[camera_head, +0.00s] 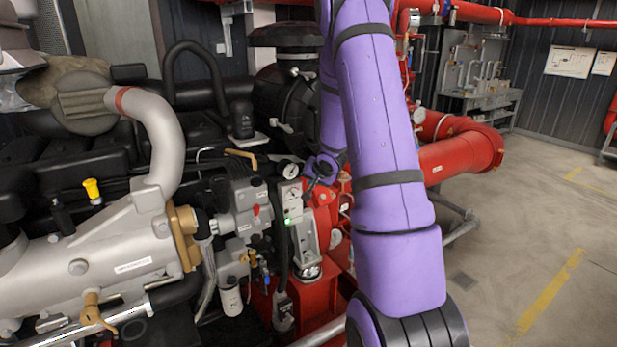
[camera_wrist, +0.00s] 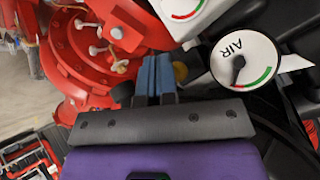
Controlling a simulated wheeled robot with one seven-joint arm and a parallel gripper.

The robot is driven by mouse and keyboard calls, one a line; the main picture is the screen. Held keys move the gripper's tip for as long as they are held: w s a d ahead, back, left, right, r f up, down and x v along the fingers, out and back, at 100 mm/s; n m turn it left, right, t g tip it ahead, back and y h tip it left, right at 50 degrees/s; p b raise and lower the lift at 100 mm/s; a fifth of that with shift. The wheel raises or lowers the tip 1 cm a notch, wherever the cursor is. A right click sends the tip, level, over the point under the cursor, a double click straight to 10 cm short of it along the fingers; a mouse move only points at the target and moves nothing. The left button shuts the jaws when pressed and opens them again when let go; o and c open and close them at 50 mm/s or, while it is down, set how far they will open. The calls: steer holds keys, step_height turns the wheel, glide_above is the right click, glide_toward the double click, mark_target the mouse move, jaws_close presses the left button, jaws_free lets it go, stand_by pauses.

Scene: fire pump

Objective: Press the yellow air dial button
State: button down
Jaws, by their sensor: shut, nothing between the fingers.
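The round white AIR dial (camera_wrist: 243,62) shows at the right of the wrist view, with a black needle and a red and green arc. In the head view a white gauge (camera_head: 288,170) sits on top of the grey panel on the engine. A small yellow round part (camera_wrist: 181,71), likely the button, shows between my fingers and the AIR dial, partly hidden by the fingers. My gripper (camera_wrist: 155,72) is shut and empty, its blue fingertips just left of the yellow part. I cannot tell whether they touch. In the head view my gripper (camera_head: 311,181) is beside the panel, partly hidden.
A second dial (camera_wrist: 187,8) is cut off at the top of the wrist view. Red pump housing (camera_wrist: 100,45) with fittings lies left of my fingers. A yellow cap (camera_head: 92,188) stands on the engine at left. Open floor (camera_head: 540,230) lies at right.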

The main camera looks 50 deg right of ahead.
steer(key=shift+w+d, duration=0.15)
steer(key=shift+w, duration=0.45)
stand_by(0.7)
steer(key=shift+s, duration=0.1)
steer(key=shift+s+a, duration=0.25)
steer(key=shift+s, duration=0.7)
steer(key=shift+s+a, duration=0.2)
steer(key=shift+s, duration=0.6)
steer(key=shift+s+a, duration=0.2)
steer(key=shift+s, duration=0.65)
steer(key=shift+s+a, duration=0.2)
steer(key=shift+s, duration=0.6)
